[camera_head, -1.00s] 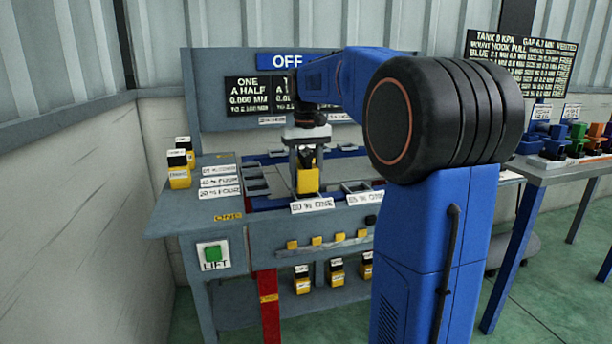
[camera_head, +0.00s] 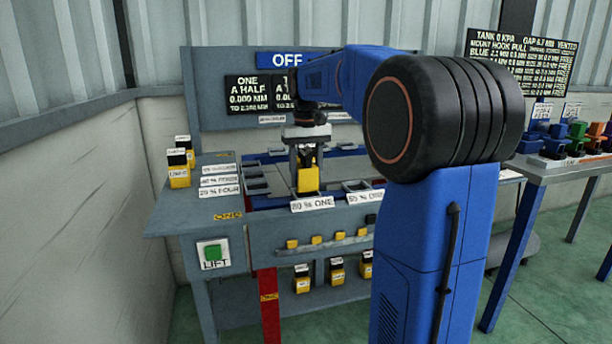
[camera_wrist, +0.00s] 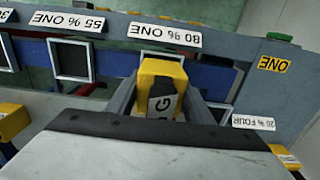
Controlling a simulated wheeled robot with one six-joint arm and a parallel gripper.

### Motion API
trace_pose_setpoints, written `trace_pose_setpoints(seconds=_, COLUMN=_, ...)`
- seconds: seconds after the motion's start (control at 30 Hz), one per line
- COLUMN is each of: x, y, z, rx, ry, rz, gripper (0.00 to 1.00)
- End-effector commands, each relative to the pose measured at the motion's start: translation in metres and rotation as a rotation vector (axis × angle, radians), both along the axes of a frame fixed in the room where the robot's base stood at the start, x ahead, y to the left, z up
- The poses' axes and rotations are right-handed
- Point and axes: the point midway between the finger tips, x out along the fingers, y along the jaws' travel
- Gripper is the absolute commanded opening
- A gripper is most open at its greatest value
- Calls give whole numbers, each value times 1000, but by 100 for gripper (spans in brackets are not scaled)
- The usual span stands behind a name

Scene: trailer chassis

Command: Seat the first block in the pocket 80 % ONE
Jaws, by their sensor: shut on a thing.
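My gripper (camera_head: 306,163) is shut on a yellow block (camera_head: 307,180) with a dark top part. It holds the block upright just behind the label "80 % ONE" (camera_head: 312,203) on the bench. In the wrist view the block (camera_wrist: 162,85) sits between the two grey fingers, in front of the "80 % ONE" label (camera_wrist: 165,34). The pocket at that label is mostly hidden by the block and fingers; I cannot tell whether the block's lower end is inside it. An open square pocket (camera_wrist: 72,60) shows beside it at the "55 % ONE" label (camera_wrist: 68,21).
Two yellow and black blocks (camera_head: 179,177) stand at the bench's left end, near a stack of labels (camera_head: 219,181). A green LIFT button (camera_head: 212,253) is on the front. More blocks stand on a lower shelf. A second table (camera_head: 560,166) with coloured parts is at the right.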

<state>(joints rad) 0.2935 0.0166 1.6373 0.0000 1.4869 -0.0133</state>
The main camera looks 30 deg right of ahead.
Motion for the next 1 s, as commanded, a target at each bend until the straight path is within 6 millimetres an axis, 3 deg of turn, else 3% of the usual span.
trace_pose_setpoints(seconds=1.0, x=0, y=0, z=-14, rx=0, ry=-1, rz=0, gripper=6)
